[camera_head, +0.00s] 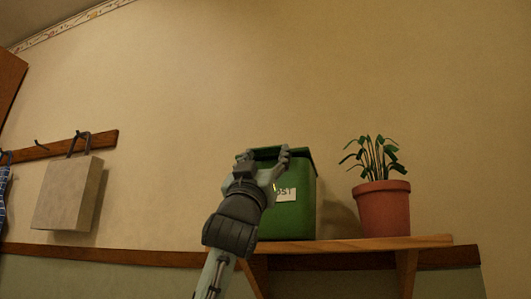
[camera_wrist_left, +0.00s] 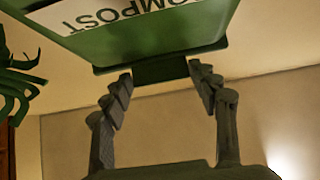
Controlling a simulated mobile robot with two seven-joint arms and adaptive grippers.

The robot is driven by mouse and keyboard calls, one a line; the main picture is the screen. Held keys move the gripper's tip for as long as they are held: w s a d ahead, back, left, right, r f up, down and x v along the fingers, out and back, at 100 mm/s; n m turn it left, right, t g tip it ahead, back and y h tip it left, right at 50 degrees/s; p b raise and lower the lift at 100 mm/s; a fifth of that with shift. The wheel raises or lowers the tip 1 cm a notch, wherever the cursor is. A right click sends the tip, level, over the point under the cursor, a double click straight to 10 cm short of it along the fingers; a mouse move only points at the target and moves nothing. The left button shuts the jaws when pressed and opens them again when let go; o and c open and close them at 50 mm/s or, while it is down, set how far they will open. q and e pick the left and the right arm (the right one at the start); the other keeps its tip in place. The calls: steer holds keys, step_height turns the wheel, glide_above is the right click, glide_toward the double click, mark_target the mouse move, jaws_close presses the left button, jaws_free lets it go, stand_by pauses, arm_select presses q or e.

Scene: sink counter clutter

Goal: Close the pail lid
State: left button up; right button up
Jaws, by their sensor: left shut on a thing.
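The green pail (camera_head: 305,210) with a white label stands on a wooden shelf. Its dark green lid (camera_head: 303,152) lies across the top and looks nearly level; I cannot tell whether it sits fully down on the rim. My left gripper (camera_head: 266,155) reaches up in front of the pail at lid height, its fingers spread across the lid's front edge. In the left wrist view, the pail (camera_wrist_left: 150,42) appears upside down with its COMPOST label, and a dark green lid part (camera_wrist_left: 160,71) lies between the fingertips (camera_wrist_left: 160,83). My right gripper is out of view.
A potted plant in a terracotta pot (camera_head: 383,209) stands on the shelf (camera_head: 350,244) right of the pail, with a small gap. A beige bag (camera_head: 67,194) hangs from a hook rail (camera_head: 105,141) at left. The wall above the pail is clear.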

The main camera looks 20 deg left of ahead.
arm_select(q)
steer(key=shift+w+f, duration=0.2)
steer(key=o, duration=1.7)
steer(key=shift+r, duration=0.1)
steer(key=shift+s, duration=0.1)
steer(key=shift+r, duration=0.5)
step_height(320, 180, up, 9)
